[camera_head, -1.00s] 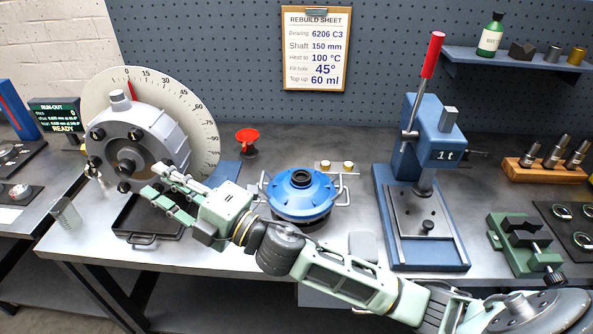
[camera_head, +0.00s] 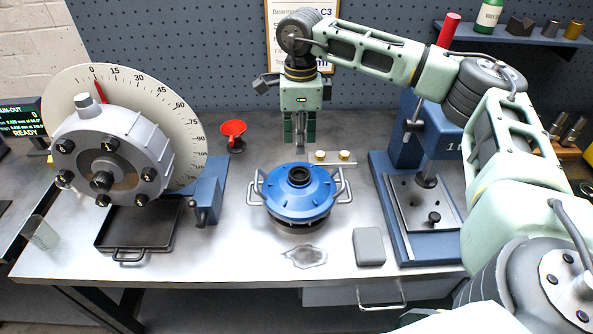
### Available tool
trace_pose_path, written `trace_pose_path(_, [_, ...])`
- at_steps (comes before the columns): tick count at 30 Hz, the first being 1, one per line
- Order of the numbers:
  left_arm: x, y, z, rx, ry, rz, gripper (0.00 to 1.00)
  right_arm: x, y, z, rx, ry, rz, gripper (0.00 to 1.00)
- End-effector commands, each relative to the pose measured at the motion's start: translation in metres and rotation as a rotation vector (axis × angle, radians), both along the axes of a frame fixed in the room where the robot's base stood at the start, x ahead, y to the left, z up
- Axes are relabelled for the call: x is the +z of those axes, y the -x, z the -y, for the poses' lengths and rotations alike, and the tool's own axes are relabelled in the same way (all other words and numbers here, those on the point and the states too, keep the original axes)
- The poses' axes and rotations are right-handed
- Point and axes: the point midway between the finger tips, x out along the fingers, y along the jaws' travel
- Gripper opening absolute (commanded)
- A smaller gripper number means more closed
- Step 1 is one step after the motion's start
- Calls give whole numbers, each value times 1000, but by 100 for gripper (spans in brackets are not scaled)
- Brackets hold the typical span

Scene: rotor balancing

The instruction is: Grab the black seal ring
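A dark ring-shaped part (camera_head: 299,175) sits at the top centre of the blue round housing (camera_head: 272,200). I cannot tell whether it is the black seal ring or part of the housing. My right gripper (camera_head: 300,146) points down just behind and above this housing, apart from the dark ring. Its fingers look close together, and I cannot tell whether they are open or shut. No held object shows clearly. My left gripper is not in view.
The grey rotor with its dial (camera_head: 75,100) stands at left above a black tray (camera_head: 128,257). My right arm hides much of the right side.

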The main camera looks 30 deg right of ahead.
Motion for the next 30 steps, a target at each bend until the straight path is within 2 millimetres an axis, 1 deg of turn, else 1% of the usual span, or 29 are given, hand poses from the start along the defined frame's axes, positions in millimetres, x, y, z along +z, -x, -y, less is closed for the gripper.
trace_pose_path(7, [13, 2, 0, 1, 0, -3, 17, -26, 3, -1, 2, 4, -5, 23])
trace_pose_path(12, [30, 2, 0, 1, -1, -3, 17, -49, 8, -5, 2, 2, -6, 23])
trace_pose_path(16, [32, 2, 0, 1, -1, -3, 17, -67, 7, -5, 1, 1, -4, 23])
trace_pose_path(19, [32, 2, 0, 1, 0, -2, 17, -72, 6, -5, 1, -1, -1, 23])
trace_pose_path(25, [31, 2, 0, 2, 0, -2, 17, -73, 6, -5, 1, -1, -1, 22])
trace_pose_path(30, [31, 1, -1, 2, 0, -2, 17, -73, 6, -5, 1, -1, -1, 7])
